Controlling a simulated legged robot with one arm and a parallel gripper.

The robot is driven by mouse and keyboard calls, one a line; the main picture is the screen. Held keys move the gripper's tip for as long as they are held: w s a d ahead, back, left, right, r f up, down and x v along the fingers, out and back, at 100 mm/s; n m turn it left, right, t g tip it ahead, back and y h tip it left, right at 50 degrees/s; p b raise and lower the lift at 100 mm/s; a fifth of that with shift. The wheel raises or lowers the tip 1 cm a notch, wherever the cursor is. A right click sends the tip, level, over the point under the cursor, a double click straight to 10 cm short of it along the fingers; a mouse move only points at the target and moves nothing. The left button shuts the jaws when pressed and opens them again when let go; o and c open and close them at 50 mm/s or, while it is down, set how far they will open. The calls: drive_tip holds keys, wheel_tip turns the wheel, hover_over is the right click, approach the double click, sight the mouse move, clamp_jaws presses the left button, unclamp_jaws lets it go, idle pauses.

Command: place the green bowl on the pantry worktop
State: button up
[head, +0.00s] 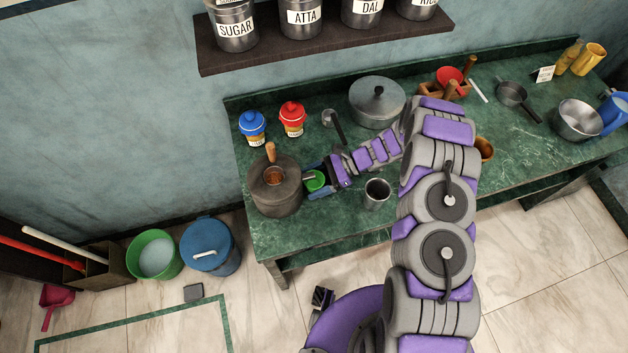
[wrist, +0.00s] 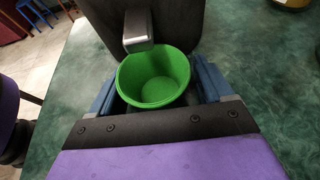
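The small green bowl (head: 315,181) is at the left part of the green marble worktop (head: 350,236), just right of a dark round stone-like vessel (head: 275,190). In the wrist view the bowl (wrist: 153,78) opens toward the camera, between the two blue fingers of my gripper (wrist: 155,85). In the head view my gripper (head: 317,181) reaches in from the right, with a finger on each side of the bowl. I cannot tell whether the fingers press on it, or whether its base rests on the worktop. A grey metal bar (wrist: 138,30) extends over its far rim.
A steel tumbler (head: 377,192) stands just right of my gripper. Blue-lidded (head: 252,126) and red-lidded (head: 292,117) jars and a lidded pot (head: 377,102) stand behind. A dark shelf (head: 330,40) with canisters hangs above. Bare worktop shows in front of the tumbler.

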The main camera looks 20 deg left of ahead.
drive_tip(key=shift+s+d+f, duration=0.1)
drive_tip(key=shift+s+d, duration=0.1)
drive_tip(key=shift+s, duration=0.05)
drive_tip(key=shift+w+d+r, duration=0.1)
drive_tip(key=shift+r, duration=0.2)
drive_tip(key=p+v, duration=0.2)
drive_tip(key=v, duration=0.9)
drive_tip(key=shift+w+d+r, duration=0.15)
drive_tip(key=shift+w+d, duration=0.1)
drive_tip(key=shift+d, duration=0.05)
